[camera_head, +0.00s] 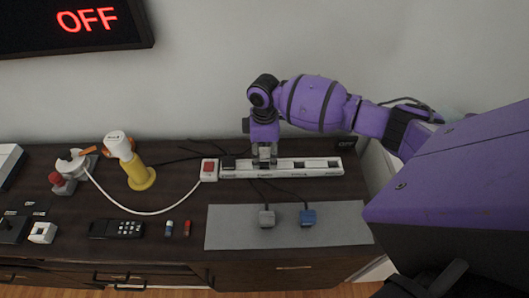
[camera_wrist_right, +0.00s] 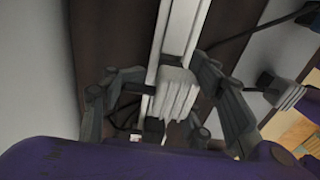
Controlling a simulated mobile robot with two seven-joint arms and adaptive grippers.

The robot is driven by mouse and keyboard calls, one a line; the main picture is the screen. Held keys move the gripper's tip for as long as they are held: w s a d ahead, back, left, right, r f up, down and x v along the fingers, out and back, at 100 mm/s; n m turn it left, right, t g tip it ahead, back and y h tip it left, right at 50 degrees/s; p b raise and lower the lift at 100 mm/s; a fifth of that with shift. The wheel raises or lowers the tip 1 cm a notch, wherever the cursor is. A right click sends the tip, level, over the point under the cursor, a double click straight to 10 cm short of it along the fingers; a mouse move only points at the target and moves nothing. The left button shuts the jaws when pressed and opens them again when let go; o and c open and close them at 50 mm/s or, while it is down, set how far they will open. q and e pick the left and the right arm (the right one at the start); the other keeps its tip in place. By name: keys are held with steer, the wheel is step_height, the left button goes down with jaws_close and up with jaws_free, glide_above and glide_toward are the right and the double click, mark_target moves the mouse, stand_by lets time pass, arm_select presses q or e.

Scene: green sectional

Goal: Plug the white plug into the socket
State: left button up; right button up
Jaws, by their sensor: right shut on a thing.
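The white power strip (camera_head: 320,168) lies along the back of the dark cabinet, with a red switch (camera_head: 209,167) at its left end. My right gripper (camera_head: 264,158) points down over the strip, left of its middle. In the right wrist view, the white ribbed plug (camera_wrist_right: 178,92) is between the fingers of my right gripper (camera_wrist_right: 160,105), over the strip (camera_wrist_right: 180,30). It is shut on the plug. Whether the plug's pins are in a socket is hidden. My left gripper is not in view.
A grey plug (camera_head: 267,217) and a blue plug (camera_head: 307,217) with dark cords lie on a grey mat (camera_head: 345,225) in front of the strip. A remote (camera_head: 117,229), a yellow-based lamp (camera_head: 140,177) and a white cable (camera_head: 150,212) are left. The wall display (camera_head: 75,22) reads OFF.

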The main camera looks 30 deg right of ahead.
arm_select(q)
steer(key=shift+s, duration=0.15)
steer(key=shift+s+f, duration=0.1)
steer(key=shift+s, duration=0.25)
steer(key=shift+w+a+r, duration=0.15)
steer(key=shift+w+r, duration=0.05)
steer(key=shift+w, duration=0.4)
arm_select(e)
steer(key=shift+f, duration=0.15)
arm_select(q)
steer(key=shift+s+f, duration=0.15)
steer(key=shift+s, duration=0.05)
arm_select(e)
steer(key=shift+f, duration=0.4)
steer(key=shift+f, duration=0.55)
steer(key=o, duration=1.4)
steer(key=shift+c, duration=0.2)
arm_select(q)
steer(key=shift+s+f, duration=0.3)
